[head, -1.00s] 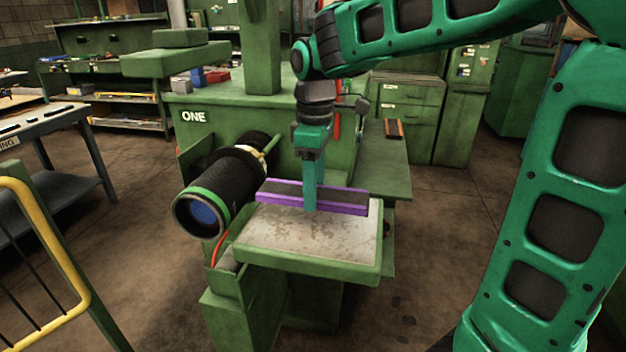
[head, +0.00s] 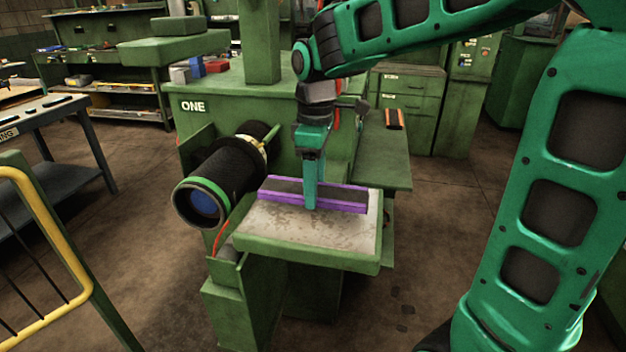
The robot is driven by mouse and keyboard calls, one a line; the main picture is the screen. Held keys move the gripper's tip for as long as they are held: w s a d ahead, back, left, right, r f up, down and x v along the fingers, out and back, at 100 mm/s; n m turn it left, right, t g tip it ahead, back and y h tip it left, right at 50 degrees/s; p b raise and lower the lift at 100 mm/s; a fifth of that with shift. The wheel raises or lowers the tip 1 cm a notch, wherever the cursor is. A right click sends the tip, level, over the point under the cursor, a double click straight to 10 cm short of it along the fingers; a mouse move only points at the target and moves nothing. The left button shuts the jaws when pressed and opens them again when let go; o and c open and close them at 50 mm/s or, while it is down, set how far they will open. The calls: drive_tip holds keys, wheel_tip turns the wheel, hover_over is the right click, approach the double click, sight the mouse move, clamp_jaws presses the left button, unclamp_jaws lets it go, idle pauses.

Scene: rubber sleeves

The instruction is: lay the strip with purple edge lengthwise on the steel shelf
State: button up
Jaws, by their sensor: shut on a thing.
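The strip with purple edge (head: 340,205) is a long dark bar with purple along its sides. It lies left to right over the back part of the steel shelf (head: 300,234), along the shelf's long side. The shelf has a worn pale top and a green rim. My gripper (head: 311,203) points straight down and is shut on the strip near its middle. One finger hides part of the strip. I cannot tell whether the strip touches the shelf or is held just above it.
A black roller with a green ring (head: 205,192) stands close to the shelf's left side. The green machine marked ONE (head: 230,110) rises behind. A yellow rail (head: 45,230) is at the left front. The front of the shelf top is clear.

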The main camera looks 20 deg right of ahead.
drive_tip(key=shift+f, duration=1.25)
drive_tip(key=o, duration=1.1)
drive_tip(key=shift+o, duration=0.2)
wheel_tip(320, 180, up, 11)
drive_tip(key=s+d+f+m, duration=0.7)
drive_tip(key=s+d+m, duration=0.1)
drive_tip(key=s, duration=0.4)
drive_tip(key=s+d+f+m, duration=0.7)
drive_tip(key=s+d+m, duration=0.2)
drive_tip(key=s, duration=0.3)
drive_tip(key=shift+f, duration=0.25)
